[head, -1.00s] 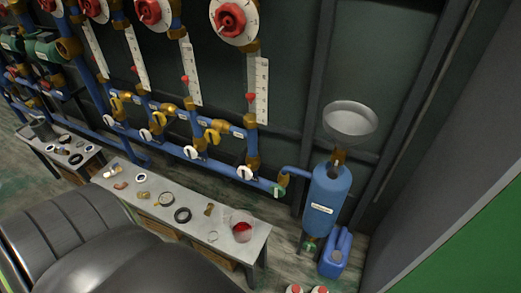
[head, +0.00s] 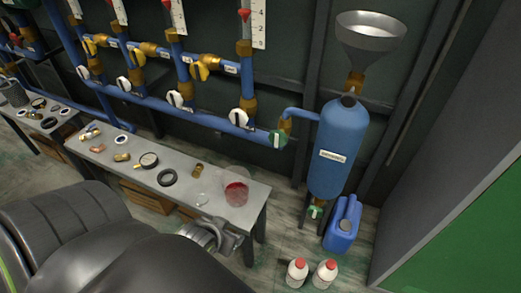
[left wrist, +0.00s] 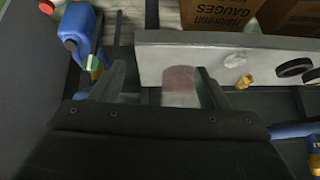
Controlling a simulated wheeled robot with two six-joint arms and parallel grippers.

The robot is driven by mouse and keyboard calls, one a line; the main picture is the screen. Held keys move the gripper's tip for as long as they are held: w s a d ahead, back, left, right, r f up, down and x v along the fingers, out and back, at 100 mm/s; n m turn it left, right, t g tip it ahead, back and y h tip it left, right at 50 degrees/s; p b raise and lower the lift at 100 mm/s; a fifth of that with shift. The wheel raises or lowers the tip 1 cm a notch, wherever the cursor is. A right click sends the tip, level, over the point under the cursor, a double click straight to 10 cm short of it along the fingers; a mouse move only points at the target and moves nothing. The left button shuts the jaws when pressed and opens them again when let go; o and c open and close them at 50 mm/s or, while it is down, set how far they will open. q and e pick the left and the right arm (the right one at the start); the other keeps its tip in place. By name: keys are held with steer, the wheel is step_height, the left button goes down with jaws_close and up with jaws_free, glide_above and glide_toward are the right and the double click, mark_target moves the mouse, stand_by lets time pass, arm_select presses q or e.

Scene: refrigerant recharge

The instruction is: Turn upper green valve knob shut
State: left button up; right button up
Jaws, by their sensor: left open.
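The upper green valve knob (head: 278,139) sits at the right end of the low blue pipe, beside a brass elbow, left of the blue tank (head: 338,150). A white mark shows on its face. A second, lower green knob (head: 316,211) is under the tank. My left gripper (head: 215,235) is in front of the bench's front edge, below and left of the upper knob and apart from it. In the left wrist view its two fingers (left wrist: 160,78) are spread and hold nothing; the upper knob cannot be made out there. My right gripper is not in view.
The grey bench (head: 225,212) holds a beaker with red liquid (head: 236,190), black rings and brass fittings. A blue jug (head: 342,225) and two white bottles (head: 297,272) stand on the floor. A funnel (head: 370,32) tops the tank. Several white-handled valves line the pipe.

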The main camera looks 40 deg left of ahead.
arm_select(q)
steer(key=w+a+r+n+t+y, duration=0.1)
steer(key=w+a+r+t+y, duration=0.2)
steer(key=w+r+t, duration=0.45)
steer(key=t, duration=0.4)
glide_toward(277, 140)
steer(key=shift+m+h, duration=0.3)
steer(key=shift+h, duration=0.3)
steer(key=x, duration=0.8)
steer(key=shift+w+a, duration=0.15)
steer(key=shift+a, duration=0.25)
steer(key=shift+c, duration=0.3)
steer(key=c, duration=0.9)
steer(key=shift+r+m+p, duration=0.15)
steer(key=shift+m+p, duration=0.35)
steer(key=shift+m, duration=1.7)
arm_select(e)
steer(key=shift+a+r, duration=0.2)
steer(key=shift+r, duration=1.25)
